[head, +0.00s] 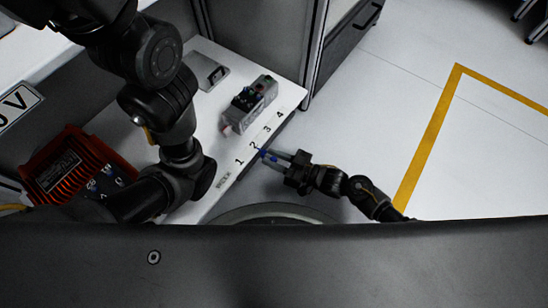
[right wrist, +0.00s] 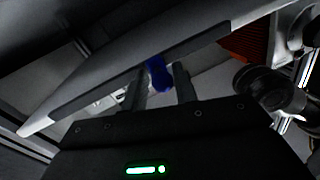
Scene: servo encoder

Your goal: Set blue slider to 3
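The blue slider (head: 262,152) sits at the table's front edge, beside the printed number 2 (head: 254,146). The scale also shows 1 (head: 239,162), 3 (head: 267,130) and 4 (head: 280,115). My right gripper (head: 268,157) reaches in from the right with its fingers at the slider. In the right wrist view the blue slider (right wrist: 158,75) fills the narrow gap between the fingertips, and the gripper (right wrist: 160,80) looks shut on it. The fingers partly hide the slider. My left arm crosses the left of the head view; its gripper does not show.
A grey device with buttons (head: 250,104) stands on the white table (head: 203,120) behind the scale. A small grey plate (head: 208,74) lies farther back. A red finned unit (head: 62,168) is at the left. The floor right of the table is clear.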

